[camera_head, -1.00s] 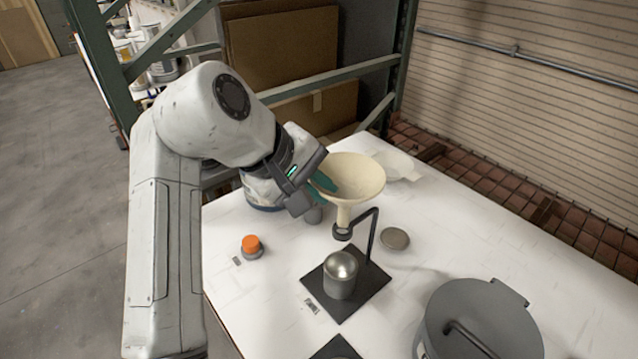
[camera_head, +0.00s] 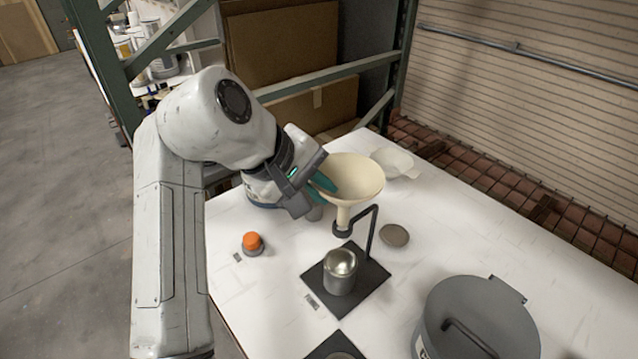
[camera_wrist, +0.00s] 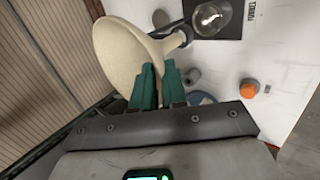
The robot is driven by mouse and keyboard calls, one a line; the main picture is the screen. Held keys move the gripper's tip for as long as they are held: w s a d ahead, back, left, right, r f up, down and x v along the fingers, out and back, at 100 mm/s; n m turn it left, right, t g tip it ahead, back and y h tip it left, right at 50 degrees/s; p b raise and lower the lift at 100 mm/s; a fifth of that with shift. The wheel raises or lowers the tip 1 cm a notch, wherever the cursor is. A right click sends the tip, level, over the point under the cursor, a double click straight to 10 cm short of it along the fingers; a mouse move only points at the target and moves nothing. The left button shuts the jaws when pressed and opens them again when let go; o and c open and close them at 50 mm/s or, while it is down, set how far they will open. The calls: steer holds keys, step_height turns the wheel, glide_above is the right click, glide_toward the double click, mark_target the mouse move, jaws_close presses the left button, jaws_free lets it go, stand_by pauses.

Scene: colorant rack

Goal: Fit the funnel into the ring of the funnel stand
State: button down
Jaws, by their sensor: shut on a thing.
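The cream funnel (camera_head: 358,188) is above the black funnel stand, its wide mouth facing up. My gripper (camera_head: 326,184) is shut on the funnel's left wall with its teal fingers. The wrist view shows the funnel (camera_wrist: 122,58) between the gripper fingers (camera_wrist: 158,72). The stand's ring (camera_head: 342,231) is at the end of a bent black rod (camera_head: 371,238). The funnel's stem comes down to the ring and its lower end is hidden there; how deep it sits I cannot tell. A metal cup (camera_head: 340,280) stands on the black base plate (camera_head: 372,289) below the ring.
An orange-capped container (camera_head: 252,242) is at the left, a grey disc (camera_head: 395,235) right of the stand, and a pale dish (camera_head: 396,163) behind the funnel. A large grey lidded bucket (camera_head: 478,318) fills the front right. The white table (camera_head: 520,245) is clear at right.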

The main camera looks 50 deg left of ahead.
step_height(320, 180, down, 6)
steer(key=b, duration=0.1)
stand_by(2.3)
steer(key=c, duration=1.1)
jaws_free()
steer(key=b+v, duration=0.2)
steer(key=v, duration=0.8)
steer(key=shift+s+r+b, duration=0.25)
steer(key=shift+r+b, duration=0.05)
